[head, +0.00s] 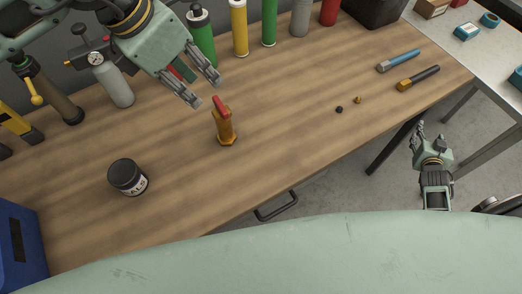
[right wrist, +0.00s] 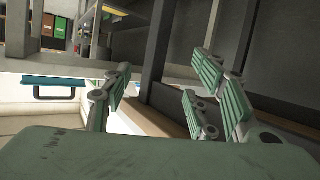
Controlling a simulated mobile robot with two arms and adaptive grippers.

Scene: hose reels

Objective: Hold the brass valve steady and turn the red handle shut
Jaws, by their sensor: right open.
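The brass valve (head: 226,132) stands upright on the wooden workbench (head: 290,125), with its red handle (head: 221,107) on top. My left gripper (head: 207,92) is open and empty, with its fingers spread. It appears just above and left of the valve in the head view, apart from it. My right gripper (head: 430,132) is open and empty beyond the bench's front edge, well right of the valve. Its spread fingers also fill the right wrist view (right wrist: 160,90), where the valve does not show.
A dark jar (head: 127,178) stands left of the valve. Several bottles (head: 239,28) line the back. A blue crate (head: 18,250) is at the left. Bare wood surrounds the valve.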

